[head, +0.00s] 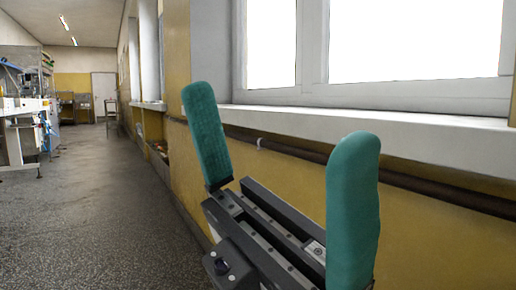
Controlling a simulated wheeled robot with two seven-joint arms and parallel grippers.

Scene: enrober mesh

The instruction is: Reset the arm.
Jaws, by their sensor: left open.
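My left gripper (278,155) fills the middle and right of the head view. Its two green fingers stand wide apart and point upward, with a dark grey gripper body below them. Nothing is between the fingers. The gripper shows in front of a yellow wall and a white window sill; I cannot tell how far it is from them. My right gripper is not in view.
A white window sill (430,133) and a dark pipe (410,183) run along the yellow wall (440,240) at right. Machinery (24,115) stands at far left. The grey floor (95,200) between is clear, leading to a distant door (104,92).

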